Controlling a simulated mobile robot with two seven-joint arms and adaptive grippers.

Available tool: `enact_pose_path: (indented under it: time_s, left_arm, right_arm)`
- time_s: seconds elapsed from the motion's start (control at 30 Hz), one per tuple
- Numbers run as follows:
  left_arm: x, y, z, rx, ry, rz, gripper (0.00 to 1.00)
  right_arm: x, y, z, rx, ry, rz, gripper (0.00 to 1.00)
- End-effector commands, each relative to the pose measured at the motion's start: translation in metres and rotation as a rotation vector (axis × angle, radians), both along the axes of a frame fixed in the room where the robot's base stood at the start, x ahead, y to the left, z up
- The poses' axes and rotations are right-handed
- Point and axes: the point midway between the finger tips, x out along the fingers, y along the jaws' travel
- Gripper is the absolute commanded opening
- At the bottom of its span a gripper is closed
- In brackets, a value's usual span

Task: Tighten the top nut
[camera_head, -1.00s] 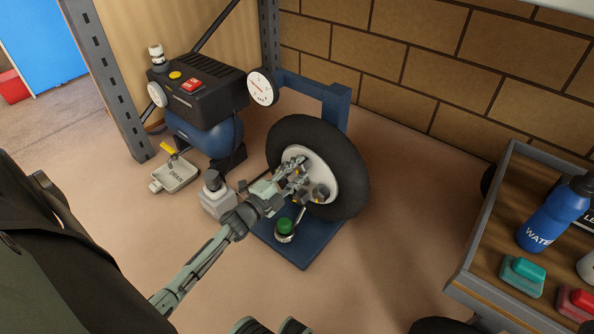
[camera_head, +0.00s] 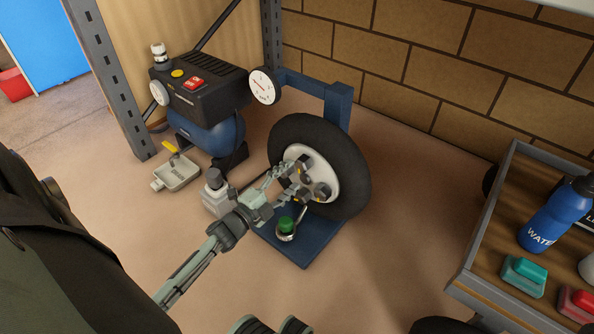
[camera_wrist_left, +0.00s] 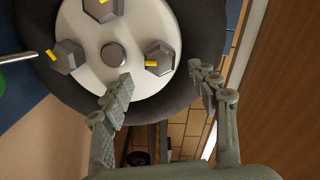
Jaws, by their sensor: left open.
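The wheel, a black tyre (camera_head: 352,170) with a pale hub (camera_head: 318,162), stands on a blue stand. Three grey hex nuts with yellow marks sit around a central boss (camera_wrist_left: 112,54). The top nut (camera_head: 305,164) shows at the right of the hub in the wrist view (camera_wrist_left: 160,62). My left gripper (camera_head: 284,184) is open in front of the hub. In the wrist view its fingers (camera_wrist_left: 162,80) lie either side of the top nut's line, with the nut beyond their tips; I see no contact. The other two nuts (camera_wrist_left: 66,57) (camera_wrist_left: 103,10) are clear of the fingers.
A green-topped object (camera_head: 286,224) with a metal rod sits on the blue base (camera_head: 305,248) below the hub. A shelf (camera_head: 470,262) with a water bottle stands right; floor between is clear.

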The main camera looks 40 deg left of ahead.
Motion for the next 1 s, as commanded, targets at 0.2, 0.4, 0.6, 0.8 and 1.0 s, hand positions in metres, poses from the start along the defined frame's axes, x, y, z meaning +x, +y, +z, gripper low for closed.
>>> enact_pose_path:
  time_s: [0.2, 0.4, 0.6, 0.8, 1.0]
  left_arm:
    - [-0.048, 0.004, -0.001, 0.000, 0.002, 0.000, 0.60]
    - [-0.072, 0.005, 0.000, 0.001, 0.000, 0.000, 0.60]
    - [-0.077, 0.006, 0.001, 0.001, -0.001, 0.000, 0.60]
    - [-0.077, 0.006, 0.001, 0.001, -0.001, -0.001, 0.60]
    - [-0.077, 0.006, 0.000, 0.001, -0.001, -0.001, 0.60]
  right_arm:
    - [0.000, 0.000, 0.000, 0.001, 0.000, -0.001, 0.40]
    - [0.000, 0.000, 0.000, 0.001, 0.000, -0.001, 0.40]
    - [0.001, 0.000, 0.000, 0.001, 0.000, -0.001, 0.40]
    - [0.001, 0.000, 0.000, 0.001, 0.000, -0.001, 0.40]
    - [0.001, 0.000, 0.000, 0.001, 0.001, -0.001, 0.40]
